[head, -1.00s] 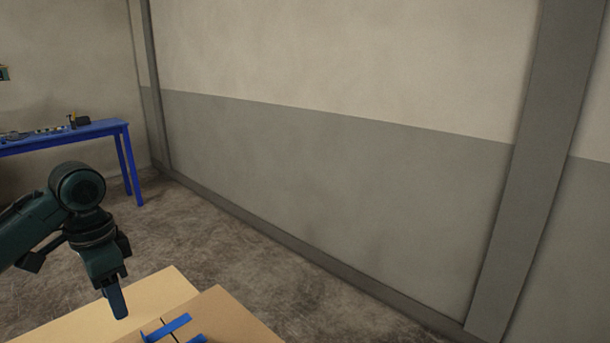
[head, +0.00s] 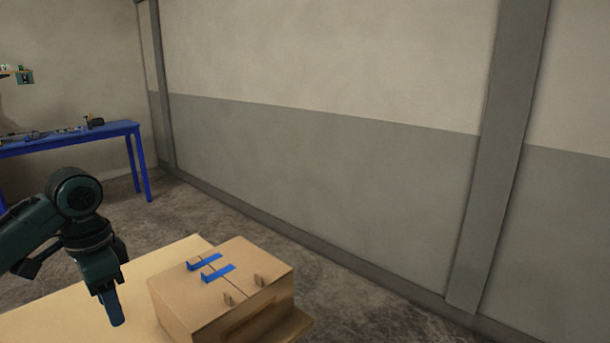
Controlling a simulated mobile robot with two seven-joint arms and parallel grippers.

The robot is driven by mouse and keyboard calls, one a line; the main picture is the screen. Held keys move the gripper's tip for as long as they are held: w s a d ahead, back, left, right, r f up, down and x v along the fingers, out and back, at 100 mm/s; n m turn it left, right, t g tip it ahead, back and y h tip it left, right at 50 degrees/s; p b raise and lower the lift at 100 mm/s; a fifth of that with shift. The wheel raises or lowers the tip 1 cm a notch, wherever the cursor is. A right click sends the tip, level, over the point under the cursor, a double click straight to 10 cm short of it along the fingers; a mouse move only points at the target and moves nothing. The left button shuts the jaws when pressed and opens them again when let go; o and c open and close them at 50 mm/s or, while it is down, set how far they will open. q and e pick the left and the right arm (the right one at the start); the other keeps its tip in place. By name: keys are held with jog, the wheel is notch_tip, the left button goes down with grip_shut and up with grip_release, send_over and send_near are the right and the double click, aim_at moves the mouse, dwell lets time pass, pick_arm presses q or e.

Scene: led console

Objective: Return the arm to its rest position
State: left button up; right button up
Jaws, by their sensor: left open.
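My left gripper (head: 112,308) comes in from the left on its dark green arm. Its blue fingers point down above the wooden table, to the left of a tan box, and hold nothing that I can see. From this angle the fingers overlap each other. My right gripper is not in view.
The tan box (head: 218,311) with two blue strips (head: 216,273) on its top stands on the wooden table (head: 60,321). A blue bench (head: 70,138) with small items stands at the back left. The grey wall (head: 330,165) and open floor lie beyond.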

pick_arm(q)
jog(key=s+d+f+n+t+h, duration=0.1)
jog(key=d+f+t+h, duration=0.15)
jog(key=d+f, duration=0.8)
jog(key=s+d+f+t+h, duration=0.1)
jog(key=d+f+t+h, duration=0.15)
jog(key=d+f, duration=0.8)
jog(key=s+a+f+n+t+y, duration=0.1)
jog(key=s+f+n+t, duration=0.1)
jog(key=s+f, duration=0.3)
jog(key=s+a+f+n+t+y, duration=0.1)
jog(key=s+a+f+n+t, duration=0.1)
jog(key=s+f, duration=0.4)
jog(key=s+t, duration=0.1)
jog(key=s, duration=0.3)
jog(key=shift+s, duration=0.2)
